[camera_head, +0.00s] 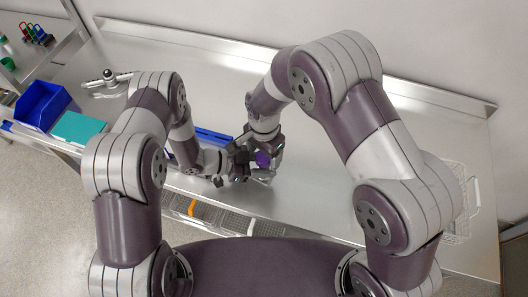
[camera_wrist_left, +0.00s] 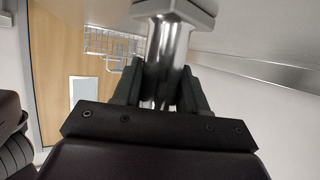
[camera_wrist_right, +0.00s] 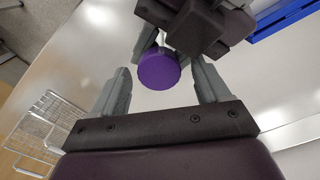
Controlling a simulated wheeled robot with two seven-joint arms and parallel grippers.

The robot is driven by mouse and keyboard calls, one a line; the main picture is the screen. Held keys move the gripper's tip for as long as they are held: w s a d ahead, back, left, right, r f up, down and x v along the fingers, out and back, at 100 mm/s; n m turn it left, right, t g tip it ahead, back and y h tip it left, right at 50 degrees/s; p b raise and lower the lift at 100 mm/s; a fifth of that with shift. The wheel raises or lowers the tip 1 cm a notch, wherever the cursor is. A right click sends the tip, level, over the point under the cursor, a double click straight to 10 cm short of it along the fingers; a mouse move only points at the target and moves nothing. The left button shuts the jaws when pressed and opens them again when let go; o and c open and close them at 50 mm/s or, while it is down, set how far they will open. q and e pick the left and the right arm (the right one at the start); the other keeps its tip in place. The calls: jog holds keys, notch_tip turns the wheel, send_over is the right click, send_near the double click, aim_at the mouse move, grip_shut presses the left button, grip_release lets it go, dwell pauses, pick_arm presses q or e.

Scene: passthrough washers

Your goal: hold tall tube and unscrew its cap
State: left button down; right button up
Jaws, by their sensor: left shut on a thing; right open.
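The tall tube (camera_wrist_left: 168,55) shows in the left wrist view as a shiny grey cylinder between the fingers of my left gripper (camera_wrist_left: 160,85), which is shut on it. A wider grey piece is at its top edge there. The purple cap (camera_wrist_right: 159,69) faces the right wrist camera, beside the dark body of my left gripper. It also shows in the head view (camera_head: 263,159). My right gripper (camera_wrist_right: 160,66) is open, one finger on each side of the cap, with gaps visible on both sides. The grippers hide most of the tube in the head view.
A blue bin (camera_head: 42,104) and a teal box (camera_head: 78,128) stand at the left of the steel table. A blue rack (camera_head: 212,138) lies behind my left gripper. A wire basket (camera_head: 458,205) is at the right. The table behind the grippers is largely clear.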

notch_tip(320, 180, up, 4)
jog(key=shift+f, duration=0.1)
jog(key=shift+r, duration=0.25)
jog(key=shift+c, duration=1.4)
notch_tip(320, 180, up, 3)
jog(key=shift+f, duration=0.1)
jog(key=shift+s, duration=0.1)
notch_tip(320, 180, down, 8)
jog(key=shift+r, duration=0.25)
jog(key=shift+c, duration=0.2)
